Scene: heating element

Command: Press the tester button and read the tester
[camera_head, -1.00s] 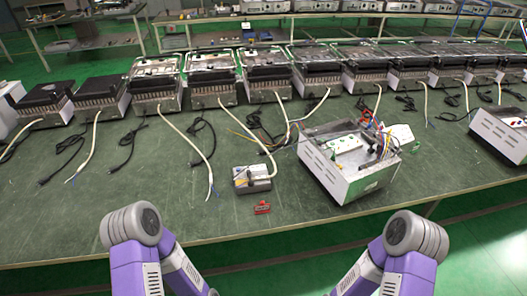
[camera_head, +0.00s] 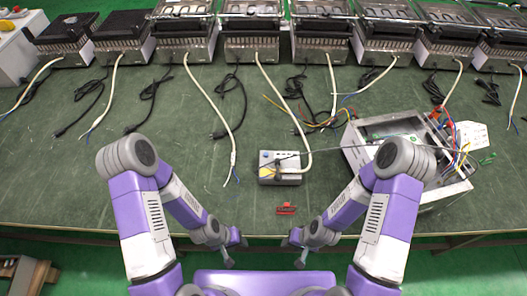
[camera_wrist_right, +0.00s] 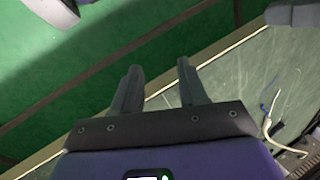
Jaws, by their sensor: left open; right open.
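The tester (camera_head: 281,170) is a small grey box lying on the green table, with a blue spot and yellow parts on its top; its reading is too small to make out. A pale cable and a thin dark lead run to it. My left gripper (camera_head: 231,254) is open and empty, low in front of the table edge, left of the tester and apart from it. My right gripper (camera_head: 295,250) is also low near the front edge, apart from the tester. In the right wrist view (camera_wrist_right: 158,65) its two fingers are spread with nothing between them.
A red clip-like part (camera_head: 286,209) lies in front of the tester. An opened metal appliance (camera_head: 356,160) with wires stands to the right, partly behind my right arm. Several heaters line the back, with cables trailing forward. The front left of the table (camera_head: 75,185) is clear.

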